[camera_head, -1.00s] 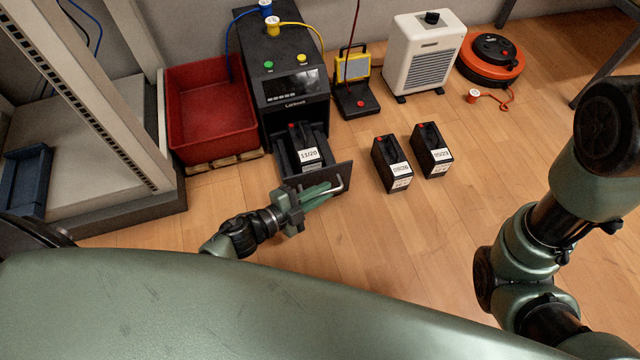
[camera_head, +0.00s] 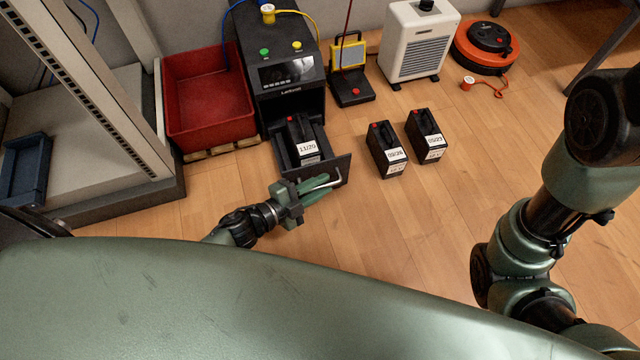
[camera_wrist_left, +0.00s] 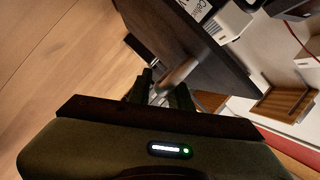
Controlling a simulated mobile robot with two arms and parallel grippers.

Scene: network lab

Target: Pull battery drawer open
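The battery drawer (camera_head: 342,174) is pulled partway out of the black cabinet (camera_head: 305,108). A black battery (camera_head: 302,132) labelled 11/20 stands in it. The drawer has a pale bar handle (camera_head: 334,182) on its dark front. My left gripper (camera_head: 314,190) is at this handle, with its fingers around the bar. In the left wrist view the handle (camera_wrist_left: 178,74) runs between the two fingers (camera_wrist_left: 160,92), against the dark drawer front (camera_wrist_left: 165,35). The exact finger contact is partly hidden. My right arm shows at the right, but its gripper is out of view.
A red bin (camera_head: 208,100) on a pallet stands left of the cabinet, beside a rack (camera_head: 95,75). Two black batteries (camera_head: 385,150) (camera_head: 427,136) stand on the floor right of the drawer. A yellow lamp (camera_head: 350,56), white heater (camera_head: 418,45) and orange cable reel (camera_head: 486,45) are behind. Floor before the drawer is clear.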

